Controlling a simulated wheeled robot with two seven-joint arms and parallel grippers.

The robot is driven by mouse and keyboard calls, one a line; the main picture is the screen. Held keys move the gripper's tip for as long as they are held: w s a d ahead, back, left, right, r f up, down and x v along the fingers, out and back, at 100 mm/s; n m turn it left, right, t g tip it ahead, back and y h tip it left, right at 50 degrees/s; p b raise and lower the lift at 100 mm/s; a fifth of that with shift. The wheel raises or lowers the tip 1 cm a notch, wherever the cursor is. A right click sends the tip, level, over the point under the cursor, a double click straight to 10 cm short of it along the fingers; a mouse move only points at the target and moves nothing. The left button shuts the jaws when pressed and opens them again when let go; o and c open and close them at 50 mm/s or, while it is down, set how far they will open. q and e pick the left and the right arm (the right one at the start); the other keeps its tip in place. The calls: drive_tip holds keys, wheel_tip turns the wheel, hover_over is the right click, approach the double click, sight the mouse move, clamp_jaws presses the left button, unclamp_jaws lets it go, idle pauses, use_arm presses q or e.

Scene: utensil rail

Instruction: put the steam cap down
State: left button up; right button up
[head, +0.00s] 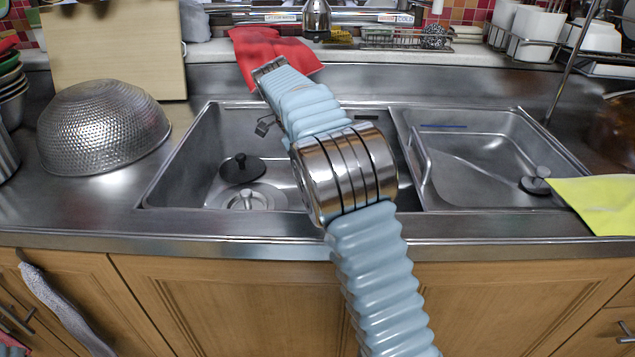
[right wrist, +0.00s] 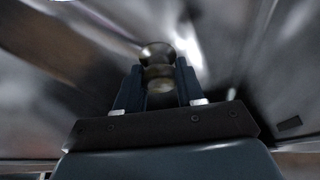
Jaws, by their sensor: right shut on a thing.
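The steam cap (right wrist: 158,72) is a small, rounded, shiny metal piece with a wider, darker top, seen in the right wrist view. My right gripper (right wrist: 160,85) is shut on it, one dark finger on each side. The blurred grey metal around it gives no clear distance to any surface. In the head view my right arm reaches over the left sink basin (head: 185,165). My left gripper is not in view.
A metal colander (head: 103,125) stands left of the sink, before a wooden board (head: 115,50). A red cloth (head: 272,52) lies behind the sink, a yellow cloth (head: 600,205) at the right. The left counter's front is clear.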

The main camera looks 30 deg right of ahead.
drive_tip(key=shift+f, duration=2)
drive_tip(key=o, duration=1)
drive_tip(key=shift+f, duration=0.1)
drive_tip(key=shift+o, duration=0.2)
